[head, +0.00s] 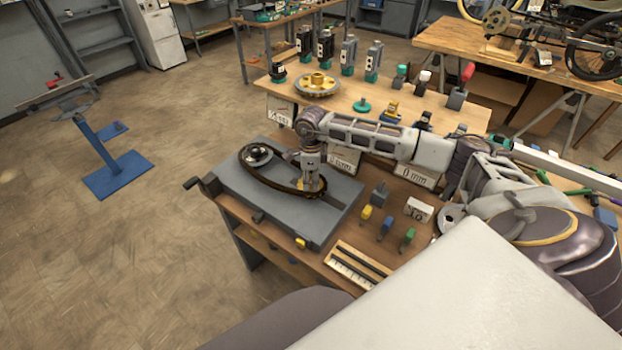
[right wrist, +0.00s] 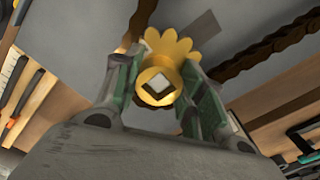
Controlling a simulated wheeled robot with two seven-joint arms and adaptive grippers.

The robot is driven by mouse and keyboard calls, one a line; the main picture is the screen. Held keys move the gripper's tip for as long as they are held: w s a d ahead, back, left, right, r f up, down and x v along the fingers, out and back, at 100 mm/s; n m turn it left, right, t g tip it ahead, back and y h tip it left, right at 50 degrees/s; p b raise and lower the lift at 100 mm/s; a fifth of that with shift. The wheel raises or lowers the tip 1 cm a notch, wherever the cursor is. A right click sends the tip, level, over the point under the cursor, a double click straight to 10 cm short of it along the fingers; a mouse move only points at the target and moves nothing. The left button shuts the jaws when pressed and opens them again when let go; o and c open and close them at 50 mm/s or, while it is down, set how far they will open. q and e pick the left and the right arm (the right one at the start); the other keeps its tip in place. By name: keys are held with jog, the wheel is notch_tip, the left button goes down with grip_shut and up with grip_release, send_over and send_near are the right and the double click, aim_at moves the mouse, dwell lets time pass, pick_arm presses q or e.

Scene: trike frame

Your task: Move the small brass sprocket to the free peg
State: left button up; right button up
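The small brass sprocket (right wrist: 158,83) shows in the right wrist view between the green-padded fingers of my right gripper (right wrist: 160,88). The pads appear to press on both sides of its round hub. A pale square shows in the hub's middle; I cannot tell whether it is a peg's end. In the head view my right gripper (head: 311,182) points down over the right part of the grey base plate (head: 238,196), inside the right end of a dark chain (head: 270,182). The free peg cannot be made out. A silvery sprocket (head: 257,156) sits at the chain's left end. My left gripper is out of view.
Yellow, blue and green-topped pieces (head: 386,226) stand right of the plate, with a slotted wooden tray (head: 357,266) in front. A large gear with a brass hub (head: 317,83) lies on the table behind.

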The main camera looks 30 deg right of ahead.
jog(key=c, duration=0.4)
jog(key=shift+r+p, duration=1.55)
jog(key=shift+r, duration=1.75)
jog(key=shift+r, duration=0.1)
